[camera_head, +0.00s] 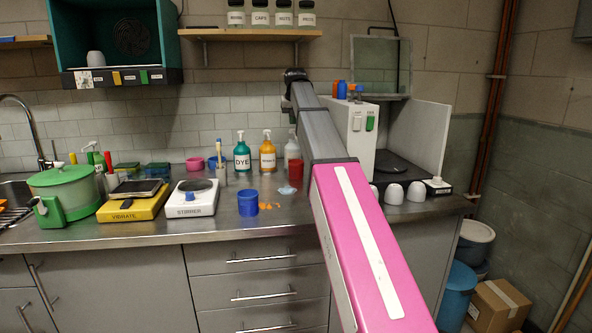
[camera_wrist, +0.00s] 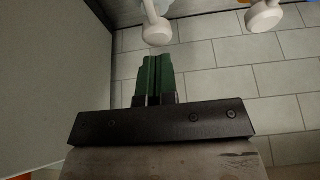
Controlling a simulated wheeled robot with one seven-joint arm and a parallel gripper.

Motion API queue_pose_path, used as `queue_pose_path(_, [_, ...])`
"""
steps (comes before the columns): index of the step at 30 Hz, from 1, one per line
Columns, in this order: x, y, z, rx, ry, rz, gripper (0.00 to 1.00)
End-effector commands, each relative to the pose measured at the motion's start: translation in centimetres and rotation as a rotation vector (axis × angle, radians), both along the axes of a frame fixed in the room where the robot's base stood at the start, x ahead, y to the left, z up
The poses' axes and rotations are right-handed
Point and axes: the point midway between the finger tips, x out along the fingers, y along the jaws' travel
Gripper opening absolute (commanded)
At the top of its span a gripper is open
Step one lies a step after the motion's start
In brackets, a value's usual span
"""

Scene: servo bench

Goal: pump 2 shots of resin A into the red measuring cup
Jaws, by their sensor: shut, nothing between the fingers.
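A red cup (camera_head: 297,171) stands on the bench, partly beside my arm's outline. Behind it are pump bottles: a green one (camera_head: 242,156) labelled DYE, an orange one (camera_head: 267,156) and a pale one (camera_head: 292,150). I cannot read the last two labels clearly, so I cannot tell which is resin A. My gripper (camera_wrist: 154,66) shows green fingers pressed together, empty, in the wrist view. In the head view, my arm's dark end is high above the bottles, and its fingers cannot be made out. Two white rounded pieces show ahead of the fingers in the wrist view; I cannot identify them.
A blue cup (camera_head: 248,203) stands at the front with orange bits beside it. A stirrer (camera_head: 192,198), a yellow vibrate unit (camera_head: 133,207) and a green pot (camera_head: 66,188) are left. A white machine (camera_head: 352,135) and several white cups are right. A shelf of jars (camera_head: 250,33) hangs above.

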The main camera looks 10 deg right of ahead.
Motion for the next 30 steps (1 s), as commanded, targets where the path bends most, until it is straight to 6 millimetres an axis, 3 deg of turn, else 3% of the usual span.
queue_pose_path(16, [0.0,0.0,-0.1,0.0,0.0,0.0,0.0])
queue_pose_path(30, [0.0,0.0,-1.5,0.0,0.0,0.0,0.0])
